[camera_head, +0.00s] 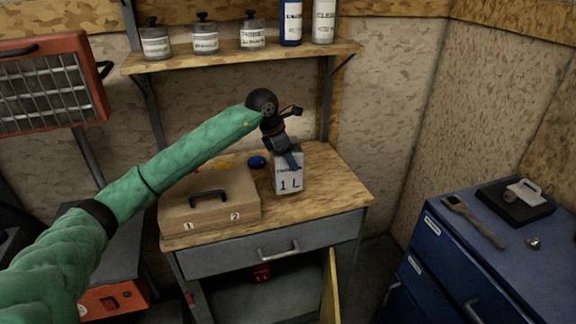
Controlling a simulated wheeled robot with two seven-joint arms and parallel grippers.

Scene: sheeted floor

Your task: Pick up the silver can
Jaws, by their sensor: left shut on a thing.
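The silver can (290,184), a boxy tin marked "1 L", is upright at the right part of the wooden worktop (335,187). My left arm reaches in from the left, and my left gripper (291,161) comes down on the can's top from above. Its fingers are shut on the upper part of the can, and the exact contact is hard to see. I cannot tell whether the can's base touches the worktop. My right gripper is not in view.
A wooden case (208,207) with a black handle lies left of the can. A small blue object (257,162) is behind it. A shelf (250,57) with jars and bottles hangs above. A blue cabinet (470,255) with tools stands right. The worktop right of the can is clear.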

